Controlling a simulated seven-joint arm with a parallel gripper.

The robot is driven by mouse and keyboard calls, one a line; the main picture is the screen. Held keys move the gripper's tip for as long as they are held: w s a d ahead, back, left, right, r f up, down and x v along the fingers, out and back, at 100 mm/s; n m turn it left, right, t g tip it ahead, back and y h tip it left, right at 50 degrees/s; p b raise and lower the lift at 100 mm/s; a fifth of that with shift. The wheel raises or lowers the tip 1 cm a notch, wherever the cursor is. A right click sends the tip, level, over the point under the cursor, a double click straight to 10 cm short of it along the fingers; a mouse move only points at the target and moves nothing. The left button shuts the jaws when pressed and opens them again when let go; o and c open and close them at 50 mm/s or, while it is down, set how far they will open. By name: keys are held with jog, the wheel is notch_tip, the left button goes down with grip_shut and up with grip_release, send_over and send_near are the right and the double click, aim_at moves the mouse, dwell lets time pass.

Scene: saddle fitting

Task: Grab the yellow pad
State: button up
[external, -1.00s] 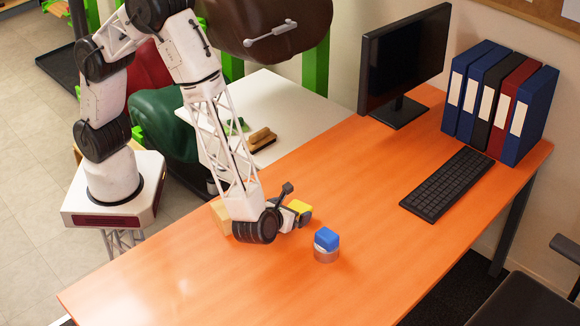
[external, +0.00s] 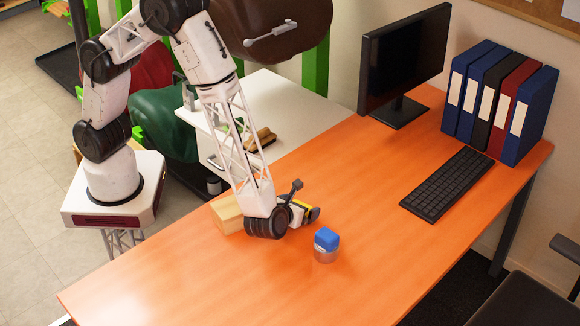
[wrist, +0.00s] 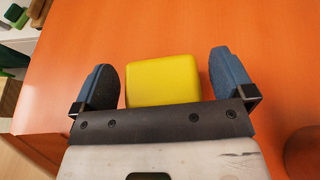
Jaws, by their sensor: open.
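The yellow pad (wrist: 162,80) is a small rounded block on the orange desk. In the wrist view it sits between the two blue-grey fingers of my gripper (wrist: 163,80), with a gap of orange on each side. The fingers are open and do not appear to touch it. In the external view my gripper (external: 306,212) is low over the desk, and only a bit of the yellow pad (external: 300,204) shows beside it; the rest is hidden.
A keyboard (external: 447,184), monitor (external: 404,62) and binders (external: 500,100) are farther back. The desk's front is clear.

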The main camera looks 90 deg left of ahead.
dwell(0.4)
jog(key=c, duration=0.9)
jog(key=shift+r, duration=0.15)
jog(key=shift+c, duration=0.2)
jog(key=shift+r, duration=4.85)
